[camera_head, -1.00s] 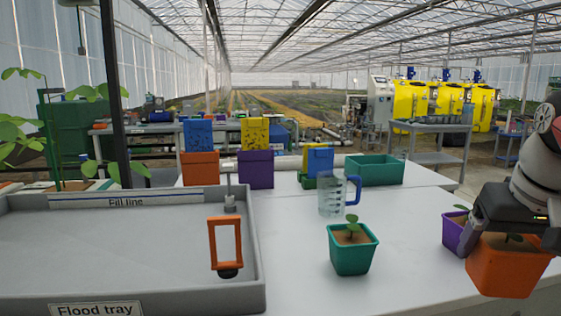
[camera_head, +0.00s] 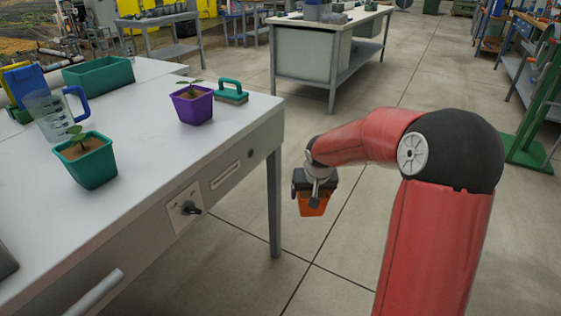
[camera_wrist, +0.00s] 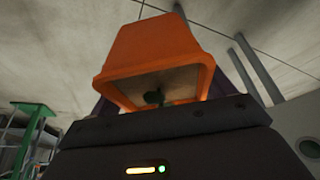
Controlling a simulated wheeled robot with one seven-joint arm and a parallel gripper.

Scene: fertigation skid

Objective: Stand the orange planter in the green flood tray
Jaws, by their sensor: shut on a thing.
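The orange planter (camera_head: 313,206) hangs from my gripper (camera_head: 315,186), off the table's right side and above the floor. In the wrist view the planter (camera_wrist: 155,55) fills the upper middle, with a small green plant (camera_wrist: 154,97) at its soil. My gripper is shut on it; the fingers are mostly hidden. The earlier head frame shows a tray labelled "Flood tray" as grey, not green.

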